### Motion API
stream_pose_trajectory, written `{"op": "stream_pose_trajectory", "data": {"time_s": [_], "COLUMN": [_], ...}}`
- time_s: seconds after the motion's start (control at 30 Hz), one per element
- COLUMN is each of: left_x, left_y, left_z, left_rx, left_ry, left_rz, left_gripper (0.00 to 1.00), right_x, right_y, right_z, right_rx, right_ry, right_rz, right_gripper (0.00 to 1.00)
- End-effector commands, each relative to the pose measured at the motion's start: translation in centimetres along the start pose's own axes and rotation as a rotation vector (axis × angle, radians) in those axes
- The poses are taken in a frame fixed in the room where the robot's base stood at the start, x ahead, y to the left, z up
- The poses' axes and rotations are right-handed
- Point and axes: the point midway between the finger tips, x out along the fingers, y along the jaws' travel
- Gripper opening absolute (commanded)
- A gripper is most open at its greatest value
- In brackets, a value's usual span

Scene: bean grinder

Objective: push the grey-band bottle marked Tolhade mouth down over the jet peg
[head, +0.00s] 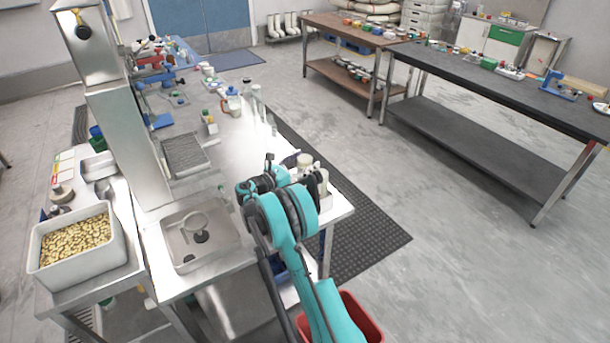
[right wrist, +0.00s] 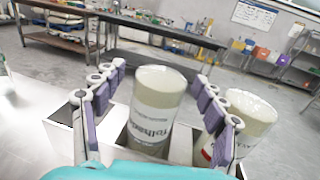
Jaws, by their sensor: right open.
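The Tolhade bottle (right wrist: 155,115) stands in the middle of the right wrist view, pale with a greyish band and dark lettering. My right gripper (right wrist: 160,76) is open, with its purple-padded fingers on either side of this bottle. I see no clear grip on it. The bottle's lower end is hidden by a white holder (right wrist: 65,140) and my gripper. In the head view, my right gripper (head: 272,180) is at the table's right corner, beside pale bottles. A metal basin (head: 228,246) with a round fitting is left of it. I cannot make out the jet peg. My left gripper is not in view.
A second pale bottle (right wrist: 245,115) stands close to the right finger. A white bin of beans (head: 78,262) is at the lower left. A tall metal column (head: 128,140) rises behind the basin. A red bin (head: 358,318) is on the floor below my arm.

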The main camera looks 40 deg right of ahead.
Motion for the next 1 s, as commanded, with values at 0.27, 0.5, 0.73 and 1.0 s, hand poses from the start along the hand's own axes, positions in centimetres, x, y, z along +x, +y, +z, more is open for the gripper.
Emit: {"op": "stream_pose_trajectory", "data": {"time_s": [0.27,0.5,0.73,1.0], "left_x": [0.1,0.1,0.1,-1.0], "left_y": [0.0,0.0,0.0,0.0], "left_z": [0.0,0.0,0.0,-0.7], "left_rx": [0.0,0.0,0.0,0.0], "left_ry": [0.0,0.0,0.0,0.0], "left_rz": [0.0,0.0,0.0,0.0], "left_gripper": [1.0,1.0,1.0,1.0], "right_x": [0.5,0.5,0.5,0.5], "right_y": [0.0,0.0,0.0,0.0], "right_z": [0.1,0.1,0.1,3.4], "right_rx": [0.001,0.001,0.001,0.001], "right_ry": [0.0,0.001,0.001,0.0], "right_rz": [0.001,0.001,0.001,0.001], "right_gripper": [0.66,0.27,0.27,0.27]}}
